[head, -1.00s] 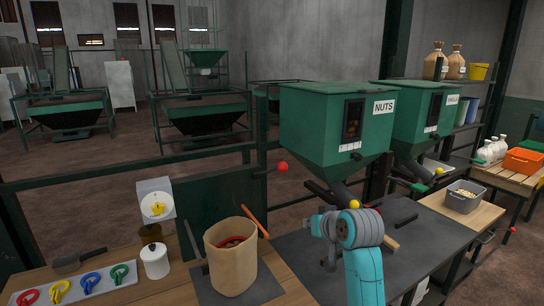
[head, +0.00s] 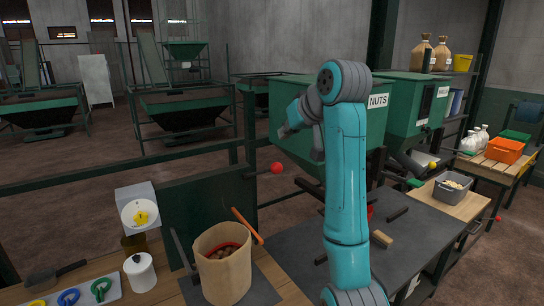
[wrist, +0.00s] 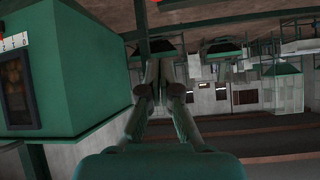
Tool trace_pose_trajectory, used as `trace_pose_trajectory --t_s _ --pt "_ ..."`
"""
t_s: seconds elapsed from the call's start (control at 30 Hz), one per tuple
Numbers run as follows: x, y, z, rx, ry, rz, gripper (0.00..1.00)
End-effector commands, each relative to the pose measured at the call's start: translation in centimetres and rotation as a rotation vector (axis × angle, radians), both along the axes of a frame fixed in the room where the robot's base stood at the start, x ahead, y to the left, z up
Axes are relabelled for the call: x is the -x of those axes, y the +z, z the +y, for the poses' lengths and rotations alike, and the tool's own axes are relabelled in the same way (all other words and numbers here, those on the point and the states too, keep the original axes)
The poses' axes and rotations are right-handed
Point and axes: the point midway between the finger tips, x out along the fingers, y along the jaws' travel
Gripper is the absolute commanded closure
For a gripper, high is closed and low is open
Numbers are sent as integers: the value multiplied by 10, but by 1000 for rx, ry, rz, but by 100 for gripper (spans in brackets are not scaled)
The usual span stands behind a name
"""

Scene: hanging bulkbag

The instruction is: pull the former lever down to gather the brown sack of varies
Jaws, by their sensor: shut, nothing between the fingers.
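The brown sack (head: 223,278) stands open-topped on a dark mat at the front left, with a reddish ring inside its mouth. An orange-handled lever (head: 247,226) sticks up and tilts at the sack's back right. A second lever with a red ball knob (head: 277,168) projects from the green panel behind; I cannot tell for certain which is the former lever. My gripper (head: 287,131) is raised in front of the green NUTS hopper, above and right of the sack, apart from both levers. In the wrist view my gripper (wrist: 165,66) is shut and empty.
The NUTS hopper (head: 284,95) is close beside my gripper and shows in the upside-down wrist view. A dial scale (head: 138,212) and a white canister (head: 140,272) stand left of the sack. A grey bin (head: 452,189) stands right. Part of the dark bench (head: 300,245) is clear.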

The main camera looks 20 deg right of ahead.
Motion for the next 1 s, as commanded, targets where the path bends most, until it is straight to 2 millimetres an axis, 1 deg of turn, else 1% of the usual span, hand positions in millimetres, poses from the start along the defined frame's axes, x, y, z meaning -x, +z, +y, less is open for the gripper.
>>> trace_pose_trajectory --t_s 0.27,0.43,0.57,0.7,1.0 --pt "0 -1 0 0 0 0 100" --pt "-8 -7 2 0 1 2 100" --pt "-23 -19 6 0 0 2 100" --pt "-43 -35 11 -1 0 3 100" --pt "-74 -58 18 0 0 1 100"
